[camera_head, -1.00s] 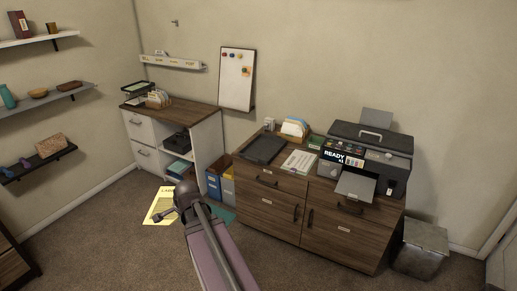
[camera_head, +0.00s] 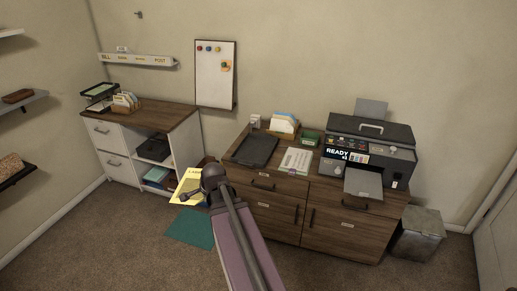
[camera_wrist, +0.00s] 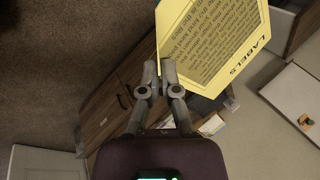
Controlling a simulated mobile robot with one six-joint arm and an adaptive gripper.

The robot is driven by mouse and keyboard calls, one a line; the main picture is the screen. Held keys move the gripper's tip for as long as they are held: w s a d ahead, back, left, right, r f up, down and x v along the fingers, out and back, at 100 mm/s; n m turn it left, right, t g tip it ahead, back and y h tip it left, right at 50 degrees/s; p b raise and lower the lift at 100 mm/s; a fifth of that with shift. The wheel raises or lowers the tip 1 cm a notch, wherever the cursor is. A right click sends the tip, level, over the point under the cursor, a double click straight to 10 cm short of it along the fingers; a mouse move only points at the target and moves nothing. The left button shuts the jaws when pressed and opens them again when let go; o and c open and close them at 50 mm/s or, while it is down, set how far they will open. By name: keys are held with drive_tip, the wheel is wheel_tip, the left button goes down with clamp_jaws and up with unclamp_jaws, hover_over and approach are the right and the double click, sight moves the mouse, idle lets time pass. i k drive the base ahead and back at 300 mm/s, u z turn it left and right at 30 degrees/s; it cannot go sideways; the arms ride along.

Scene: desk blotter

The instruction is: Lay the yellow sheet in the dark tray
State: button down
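The yellow sheet (camera_head: 190,178), printed with "LABELS" and lines of text, is held up by one edge in my gripper (camera_head: 188,196). The wrist view shows the sheet (camera_wrist: 212,40) beyond the fingertips of my gripper (camera_wrist: 159,68), which are closed on its edge. The dark tray (camera_head: 255,150) lies flat and looks empty on the left part of the wooden cabinet top. My gripper and the sheet appear left of the tray and lower in the head view, apart from it.
The wooden cabinet (camera_head: 285,186) also bears a printed sheet (camera_head: 296,160), a file holder (camera_head: 285,125), a small green box (camera_head: 308,138) and a printer (camera_head: 368,148). A white-sided cabinet (camera_head: 187,143) stands left. A teal mat (camera_head: 193,228) lies on the open carpet.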

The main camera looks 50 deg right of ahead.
sight(256, 151)
drive_tip(key=z, duration=0.6)
drive_tip(key=i, duration=0.85)
drive_tip(key=z, duration=0.45)
